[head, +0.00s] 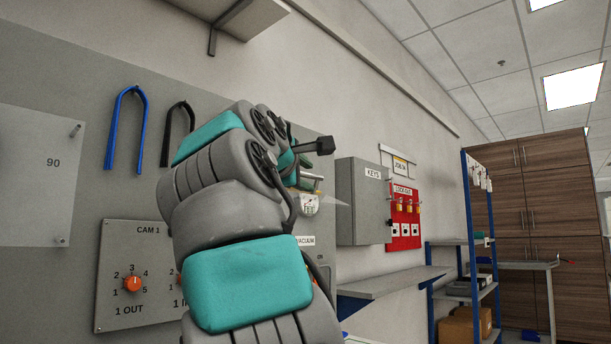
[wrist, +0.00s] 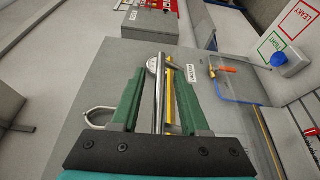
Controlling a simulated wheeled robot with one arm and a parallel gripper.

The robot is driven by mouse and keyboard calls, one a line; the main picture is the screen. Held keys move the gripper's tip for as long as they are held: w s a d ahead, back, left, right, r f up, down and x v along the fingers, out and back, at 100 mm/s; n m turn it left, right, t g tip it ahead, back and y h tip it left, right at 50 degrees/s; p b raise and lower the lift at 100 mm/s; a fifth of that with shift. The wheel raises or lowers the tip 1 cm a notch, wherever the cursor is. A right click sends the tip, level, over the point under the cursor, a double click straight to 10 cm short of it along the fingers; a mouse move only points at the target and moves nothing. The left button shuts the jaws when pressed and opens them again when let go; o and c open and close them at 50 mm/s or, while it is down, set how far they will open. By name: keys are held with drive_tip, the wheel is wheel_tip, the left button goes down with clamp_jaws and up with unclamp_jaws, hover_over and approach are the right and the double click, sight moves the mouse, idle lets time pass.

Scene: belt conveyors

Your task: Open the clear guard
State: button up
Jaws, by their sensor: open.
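In the wrist view, a clear bluish panel with a blue edge (wrist: 238,86), which looks like the clear guard, sits on the grey board right of my gripper. An orange-handled lever (wrist: 224,70) shows at its upper edge. My gripper (wrist: 162,72) has two green fingers spread apart. A chrome bar and a yellow strip show between the fingers; I cannot tell whether they touch. In the head view my gripper (head: 303,165) is partly behind my wrist, near the gauge. My arm hides most of the board below it, and the guard is not clear there.
A gauge (head: 305,205) sits above a VACUUM label (head: 305,241). A grey KEYS box (head: 361,200) and a red board (head: 404,215) are to the right. A white box with a blue knob (wrist: 279,59) stands beyond the guard. A metal loop (wrist: 88,116) sticks out left of my gripper.

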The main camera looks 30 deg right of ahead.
hover_over(290, 197)
drive_tip(key=shift+r, duration=0.1)
idle(0.4)
drive_tip(key=shift+c, duration=0.3)
